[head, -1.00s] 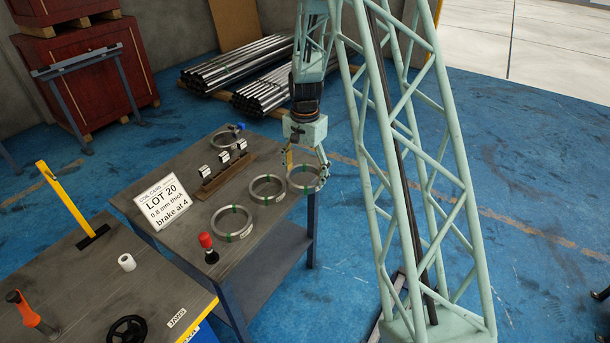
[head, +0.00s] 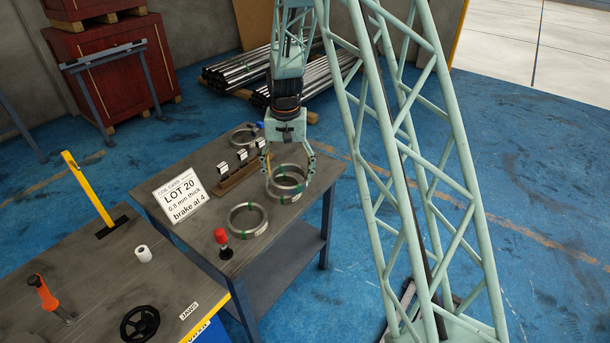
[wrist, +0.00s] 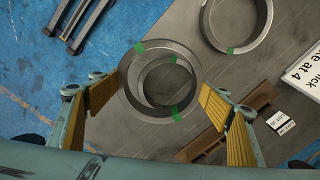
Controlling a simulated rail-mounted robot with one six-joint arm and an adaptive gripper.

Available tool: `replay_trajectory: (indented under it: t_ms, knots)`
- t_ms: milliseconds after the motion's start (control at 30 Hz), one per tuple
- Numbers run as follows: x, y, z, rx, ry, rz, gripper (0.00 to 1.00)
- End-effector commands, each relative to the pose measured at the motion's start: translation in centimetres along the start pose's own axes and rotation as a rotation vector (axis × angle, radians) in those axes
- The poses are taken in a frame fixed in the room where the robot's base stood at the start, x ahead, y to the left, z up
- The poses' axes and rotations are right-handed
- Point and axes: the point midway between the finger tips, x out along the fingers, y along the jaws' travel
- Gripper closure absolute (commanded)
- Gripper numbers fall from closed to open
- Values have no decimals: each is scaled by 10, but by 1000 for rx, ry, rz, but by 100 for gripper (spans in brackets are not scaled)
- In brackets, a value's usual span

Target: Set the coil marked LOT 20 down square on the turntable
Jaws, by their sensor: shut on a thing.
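My gripper (head: 289,176) is shut on a steel coil (head: 290,187) with green tape, its two fingers on opposite sides of the ring. The held coil looks about level, above or on another coil (head: 283,199); I cannot tell whether they touch. In the wrist view the held coil (wrist: 154,117) lies between the yellow pads, and part of the lower ring shows through its hole. A card reading LOT 20 (head: 181,196) stands on the table. No lot mark is readable on the coils. I cannot make out the turntable.
Another taped coil (head: 248,233) lies nearer, and one (head: 236,146) lies at the back beside a blue knob. A wooden block with small tags (head: 235,178) and a red-knobbed post (head: 222,241) stand on the table (head: 215,210). A bench (head: 110,280) is front left.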

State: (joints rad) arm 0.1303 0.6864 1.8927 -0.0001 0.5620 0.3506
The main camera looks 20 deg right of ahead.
Motion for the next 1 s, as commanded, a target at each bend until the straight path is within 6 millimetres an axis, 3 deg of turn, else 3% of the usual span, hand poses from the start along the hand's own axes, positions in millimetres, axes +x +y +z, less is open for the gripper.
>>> replay_trajectory:
  t_ms: [200, 433, 633, 1000]
  knots:
    - [-13, -44, 17, -230, 2, -1, 59]
    - [-21, -76, 32, -406, 2, 0, 59]
    - [-24, -86, 38, -472, 1, 0, 59]
    - [-24, -88, 39, -482, 1, 0, 59]
